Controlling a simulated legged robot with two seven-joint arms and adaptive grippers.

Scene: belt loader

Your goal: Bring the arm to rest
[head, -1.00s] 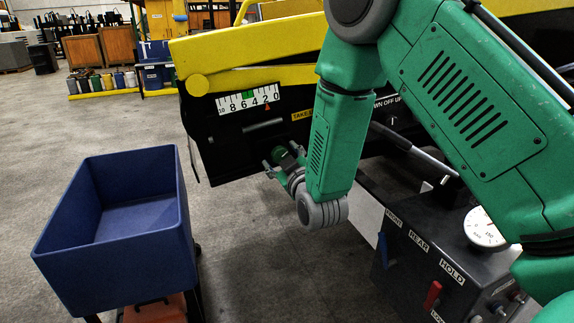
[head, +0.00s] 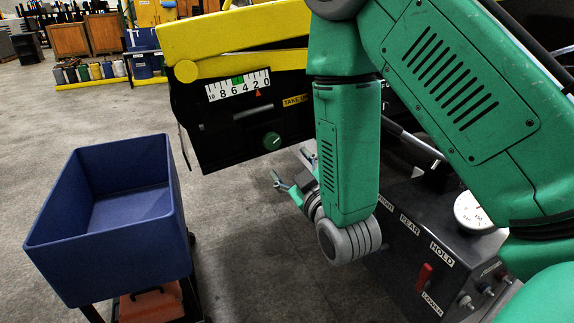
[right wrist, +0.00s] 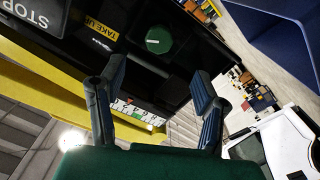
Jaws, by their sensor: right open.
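My right gripper (head: 290,166) is open and empty in front of the belt loader's black side panel, below and to the right of the green knob (head: 271,141). The right wrist view shows its two fingers wide apart (right wrist: 158,84), with the green knob (right wrist: 158,40) beyond them and apart from them. My right arm reaches down across the right half of the head view and hides part of the loader. My left gripper is out of view.
A blue bin (head: 105,235) stands on a cart at the left. The scale (head: 238,86) sits on the panel under the yellow beam (head: 240,30). A grey control box (head: 400,260) with a red lever (head: 424,277) is at lower right. Floor between bin and box is clear.

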